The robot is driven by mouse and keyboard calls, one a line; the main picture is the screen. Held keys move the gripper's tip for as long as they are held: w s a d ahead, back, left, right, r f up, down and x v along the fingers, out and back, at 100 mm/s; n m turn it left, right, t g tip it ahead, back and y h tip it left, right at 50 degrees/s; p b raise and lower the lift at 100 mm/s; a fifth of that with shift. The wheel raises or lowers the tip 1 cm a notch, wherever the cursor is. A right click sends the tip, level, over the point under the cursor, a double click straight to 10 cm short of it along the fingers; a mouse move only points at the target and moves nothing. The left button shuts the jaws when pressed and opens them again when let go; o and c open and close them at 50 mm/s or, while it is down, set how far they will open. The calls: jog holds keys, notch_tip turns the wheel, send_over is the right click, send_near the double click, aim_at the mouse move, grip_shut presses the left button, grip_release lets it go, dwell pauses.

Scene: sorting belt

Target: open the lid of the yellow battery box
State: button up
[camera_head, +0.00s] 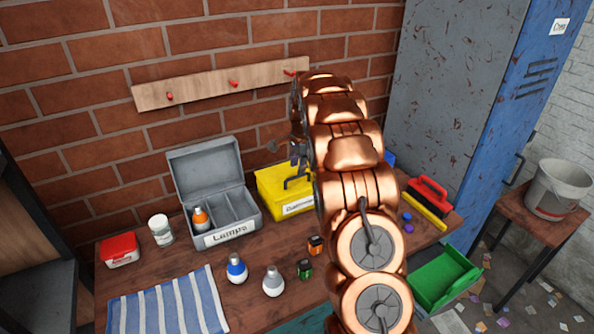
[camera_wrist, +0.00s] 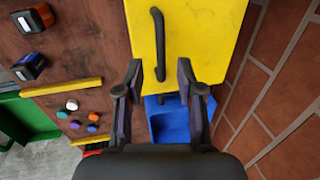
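The yellow battery box (camera_head: 272,182) stands on the workbench, to the right of the grey lamp box, partly hidden behind my arm. Its lid (camera_wrist: 205,40) looks shut and carries a black handle (camera_wrist: 157,35), which also shows in the head view (camera_head: 297,183). My gripper (camera_wrist: 160,80) is open, with one finger on each side of the handle's near end in the wrist view. I cannot tell whether a finger touches the handle or the lid. In the head view my gripper is above the box, mostly hidden by my arm.
The open grey lamp box (camera_head: 208,165) stands beside the yellow box. A blue bin (camera_wrist: 172,125) lies beyond it, by the brick wall (camera_wrist: 275,90). Bulbs (camera_head: 237,268) and small batteries (camera_head: 316,244) lie in front. A green bin (camera_head: 442,278) is at the right.

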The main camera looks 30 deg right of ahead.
jog(key=shift+w+f+p, duration=0.2)
jog(key=shift+f+p, duration=0.05)
jog(key=shift+f, duration=0.65)
jog(key=shift+w+f+p, duration=0.2)
jog(key=shift+f+p, duration=0.05)
jog(key=shift+f, duration=0.6)
jog(key=shift+c, duration=0.3)
grip_shut()
